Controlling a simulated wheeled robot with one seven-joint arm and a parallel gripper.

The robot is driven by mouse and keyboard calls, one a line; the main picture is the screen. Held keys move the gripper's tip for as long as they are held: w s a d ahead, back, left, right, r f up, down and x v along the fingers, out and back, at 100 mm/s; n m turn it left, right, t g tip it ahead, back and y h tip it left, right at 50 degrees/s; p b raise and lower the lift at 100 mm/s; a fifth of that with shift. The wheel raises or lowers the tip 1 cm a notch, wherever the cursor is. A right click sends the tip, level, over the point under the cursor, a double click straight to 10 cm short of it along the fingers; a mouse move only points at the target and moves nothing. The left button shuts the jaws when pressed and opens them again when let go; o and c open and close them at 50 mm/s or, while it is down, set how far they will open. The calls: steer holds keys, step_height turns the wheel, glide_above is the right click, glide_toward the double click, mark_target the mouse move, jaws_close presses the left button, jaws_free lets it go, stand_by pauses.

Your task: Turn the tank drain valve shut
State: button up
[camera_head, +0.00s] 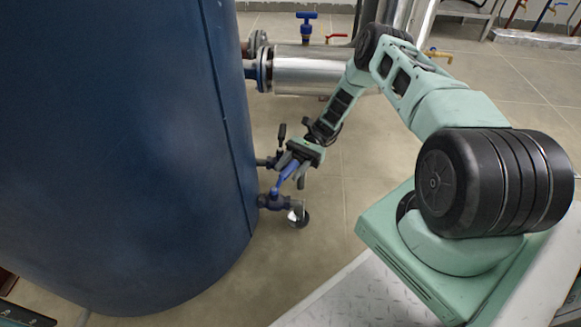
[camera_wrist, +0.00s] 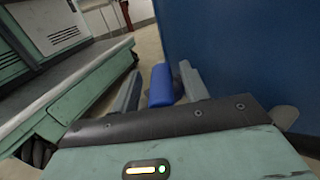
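The tank drain valve (camera_head: 274,201) is a small dark blue valve low on the side of the big blue tank (camera_head: 130,130). Its blue lever handle (camera_head: 287,177) slants up and right from the valve body to my gripper (camera_head: 293,163). In the wrist view the blue handle (camera_wrist: 161,86) lies between the two fingers of my gripper (camera_wrist: 160,83). The fingers are apart, with a visible gap between the left finger and the handle; the right finger is closer to it.
A metal outlet (camera_head: 298,216) hangs beside the valve. A small fitting with a black upright handle (camera_head: 282,132) sits just above it, close to my gripper. A large silver pipe (camera_head: 312,70) with a blue-handled valve (camera_head: 307,25) runs behind.

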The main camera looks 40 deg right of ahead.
steer(key=shift+d, duration=0.1)
steer(key=b+v, duration=0.6)
steer(key=v, duration=1.1)
steer(key=shift+b, duration=0.4)
steer(key=shift+d+r, duration=0.1)
